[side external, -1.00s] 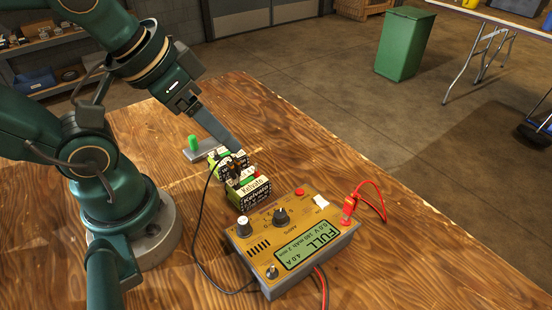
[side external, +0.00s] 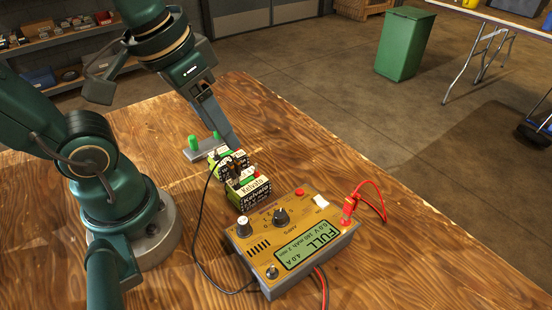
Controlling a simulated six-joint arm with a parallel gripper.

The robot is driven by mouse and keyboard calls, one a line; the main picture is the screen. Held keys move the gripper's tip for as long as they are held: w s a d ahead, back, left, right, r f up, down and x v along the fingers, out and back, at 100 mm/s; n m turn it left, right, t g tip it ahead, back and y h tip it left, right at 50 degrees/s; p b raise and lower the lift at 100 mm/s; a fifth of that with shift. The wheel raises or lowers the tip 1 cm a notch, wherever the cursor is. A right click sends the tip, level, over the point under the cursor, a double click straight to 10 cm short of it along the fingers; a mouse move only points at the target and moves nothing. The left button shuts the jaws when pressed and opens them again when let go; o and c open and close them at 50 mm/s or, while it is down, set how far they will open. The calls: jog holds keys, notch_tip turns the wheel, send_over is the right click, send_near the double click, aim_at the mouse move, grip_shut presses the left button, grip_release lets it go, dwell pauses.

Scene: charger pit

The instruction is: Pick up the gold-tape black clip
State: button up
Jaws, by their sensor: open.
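The battery pack (side external: 250,192), labelled Kelvato, lies on the wooden table behind the charger. A thin black lead (side external: 201,215) runs from the charger up to the far left end of the pack. A small dark shape (side external: 238,162) at the pack's far end may be the black clip; it is too small to make out gold tape. My gripper (side external: 231,145) points down just behind the pack's far end. Its fingers overlap in this view, so the gap between them is hidden. I see nothing held in it.
The charger (side external: 292,240) stands in front of the pack, its display reading FULL. A red clip (side external: 348,209) with a red lead sits at its right edge. A grey plate (side external: 199,153) with green pegs (side external: 193,142) lies beside my gripper.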

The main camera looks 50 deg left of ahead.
aim_at(233, 161)
jog(key=shift+w+f+g, duration=0.5)
jog(key=shift+g, duration=0.6)
jog(key=shift+w+d+f+g, duration=0.1)
jog(key=shift+w+f+g, duration=0.3)
jog(key=shift+f+g, duration=0.35)
jog(key=shift+s+f, duration=0.1)
jog(key=shift+f, duration=2.65)
grip_shut()
